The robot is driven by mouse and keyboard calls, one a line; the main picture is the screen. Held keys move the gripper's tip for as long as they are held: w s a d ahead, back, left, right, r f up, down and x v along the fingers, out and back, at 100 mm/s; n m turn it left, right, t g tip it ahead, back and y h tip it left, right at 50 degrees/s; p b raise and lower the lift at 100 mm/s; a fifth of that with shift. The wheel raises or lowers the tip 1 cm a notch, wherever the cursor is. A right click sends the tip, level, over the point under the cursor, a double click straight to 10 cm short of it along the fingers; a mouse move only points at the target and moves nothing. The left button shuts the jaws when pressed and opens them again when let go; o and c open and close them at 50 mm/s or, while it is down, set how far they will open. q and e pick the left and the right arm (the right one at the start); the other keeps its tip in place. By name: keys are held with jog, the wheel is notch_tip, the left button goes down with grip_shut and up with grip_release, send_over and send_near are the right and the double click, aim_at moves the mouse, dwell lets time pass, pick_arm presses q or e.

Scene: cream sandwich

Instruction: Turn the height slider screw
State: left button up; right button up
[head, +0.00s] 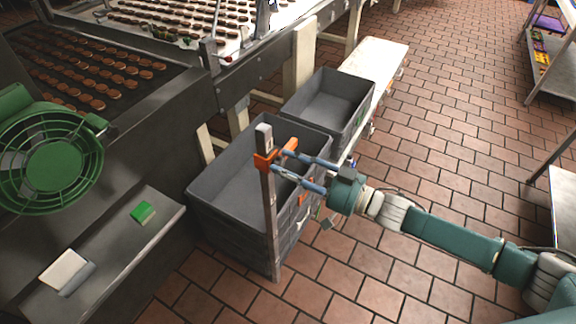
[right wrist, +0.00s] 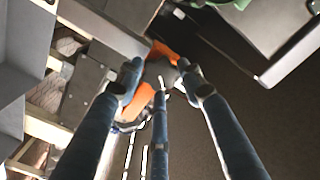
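A metal post (head: 268,205) stands upright in front of the grey crates. An orange slider (head: 265,161) sits around it near the top, with an orange screw part (head: 290,146) sticking out to the right. My right gripper (head: 281,160) reaches in from the right, its fingers apart beside the slider. In the right wrist view the fingers (right wrist: 160,75) are spread around the orange part (right wrist: 160,52) and a dark round end. I cannot tell whether a fingertip touches it. My left gripper is not in view.
Grey crates (head: 225,193) stand behind the post, with another grey crate (head: 328,100) farther back. A green fan (head: 50,160) and a metal ledge (head: 110,262) are at left. Conveyors with brown biscuits (head: 95,85) run along the top left.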

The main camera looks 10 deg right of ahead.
jog(key=shift+c, duration=0.9)
jog(key=n, duration=0.4)
jog(key=shift+r, duration=0.2)
jog(key=shift+c, duration=0.2)
jog(key=o, duration=1.1)
jog(key=shift+o, duration=0.2)
jog(key=shift+s+d+f, duration=0.15)
jog(key=shift+s+d, duration=0.05)
jog(key=shift+d, duration=0.05)
jog(key=v, duration=1.1)
jog(key=shift+s+d, duration=0.1)
jog(key=shift+d, duration=0.05)
